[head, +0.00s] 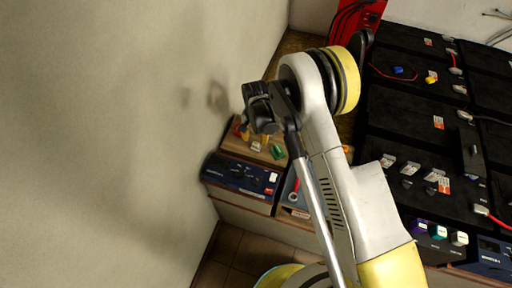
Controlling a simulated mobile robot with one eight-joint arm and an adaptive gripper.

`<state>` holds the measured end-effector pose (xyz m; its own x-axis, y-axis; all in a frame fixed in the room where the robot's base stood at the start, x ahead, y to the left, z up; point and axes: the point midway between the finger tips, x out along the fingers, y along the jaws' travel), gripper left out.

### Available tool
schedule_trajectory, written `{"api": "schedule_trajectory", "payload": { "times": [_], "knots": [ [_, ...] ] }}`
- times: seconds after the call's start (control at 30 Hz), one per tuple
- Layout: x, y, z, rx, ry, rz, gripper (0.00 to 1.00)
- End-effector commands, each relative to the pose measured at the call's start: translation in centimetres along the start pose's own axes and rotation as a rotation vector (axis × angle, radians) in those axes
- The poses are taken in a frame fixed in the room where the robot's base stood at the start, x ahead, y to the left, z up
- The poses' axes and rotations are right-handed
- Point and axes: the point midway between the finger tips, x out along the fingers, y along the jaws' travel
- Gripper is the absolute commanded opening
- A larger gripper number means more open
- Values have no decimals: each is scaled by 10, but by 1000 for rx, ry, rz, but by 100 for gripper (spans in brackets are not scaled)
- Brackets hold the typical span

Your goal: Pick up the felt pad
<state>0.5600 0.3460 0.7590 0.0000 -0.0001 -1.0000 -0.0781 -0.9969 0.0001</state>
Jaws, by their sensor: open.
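I cannot pick out the felt pad for certain in the head view. Several small coloured pieces lie on a brown wooden surface by the wall, among them a green piece (277,152), but they are too small to identify. My gripper (258,118) appears as a dark, open mechanism at the upper left end of my arm, above that brown surface, and hides part of it. I see nothing held in it, though its fingertips are hard to make out.
A dark blue box (241,176) stands below the brown surface (235,147). A grey tray (291,196) with a red-handled item is beside it. Black batteries (408,117) with cables and terminals fill the right. A plain wall (110,140) closes the left.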

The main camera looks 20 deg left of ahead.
Motion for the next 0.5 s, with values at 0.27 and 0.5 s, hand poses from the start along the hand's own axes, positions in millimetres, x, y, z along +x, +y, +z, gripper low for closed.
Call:
{"api": "schedule_trajectory", "payload": {
  "times": [0.27,0.5],
  "knots": [
    [42,1,-1,1,-2,0,50],
    [44,1,-1,1,-3,0,50]
  ]
}}
